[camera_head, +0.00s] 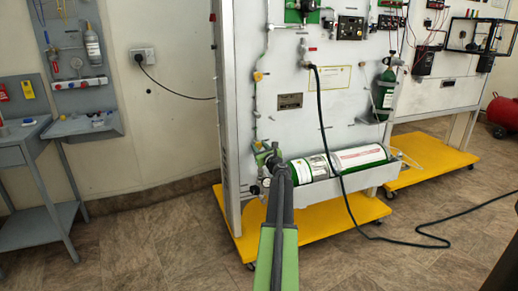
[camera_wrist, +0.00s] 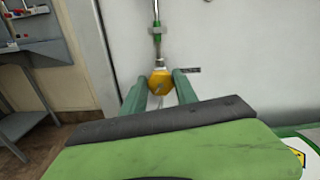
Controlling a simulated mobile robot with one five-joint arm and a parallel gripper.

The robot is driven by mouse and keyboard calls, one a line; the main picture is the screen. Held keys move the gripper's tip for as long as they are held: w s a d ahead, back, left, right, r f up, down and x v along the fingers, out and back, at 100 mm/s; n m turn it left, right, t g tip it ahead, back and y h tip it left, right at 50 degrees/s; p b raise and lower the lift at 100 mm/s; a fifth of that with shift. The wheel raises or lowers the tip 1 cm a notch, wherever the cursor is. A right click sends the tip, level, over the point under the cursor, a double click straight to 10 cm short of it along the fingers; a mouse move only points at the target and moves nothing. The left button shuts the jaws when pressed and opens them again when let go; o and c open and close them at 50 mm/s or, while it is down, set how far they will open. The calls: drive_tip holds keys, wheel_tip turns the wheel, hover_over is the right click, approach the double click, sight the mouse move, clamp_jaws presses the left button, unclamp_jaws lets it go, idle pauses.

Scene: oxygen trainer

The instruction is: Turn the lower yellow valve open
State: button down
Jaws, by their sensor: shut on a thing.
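The lower yellow valve (camera_wrist: 160,79) sits on a vertical pipe against the pale panel, between the two green fingers of my gripper (camera_wrist: 159,88) in the wrist view. My gripper is shut on this valve. In the head view, my gripper (camera_head: 268,152) reaches the panel's lower left. The lower yellow valve (camera_head: 258,145) shows there only as a small spot beside the fingertips, partly covered. The upper yellow valve (camera_head: 258,76) is higher on the same pipe line, clear of my gripper.
A green and white cylinder (camera_head: 345,160) lies in a holder right of my gripper. A black hose (camera_head: 325,125) hangs in front of it down to the floor. A yellow base (camera_head: 320,218) sticks out below. A grey table (camera_head: 30,150) stands left.

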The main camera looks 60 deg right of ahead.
drive_tip(key=shift+a+n, duration=0.1)
drive_tip(key=shift+n, duration=0.3)
drive_tip(key=shift+w+n, duration=0.15)
drive_tip(key=shift+n, duration=2.35)
drive_tip(key=c, duration=0.9)
unclamp_jaws()
drive_tip(key=shift+c, duration=0.2)
drive_tip(key=v, duration=1.7)
drive_tip(key=shift+s, duration=0.3)
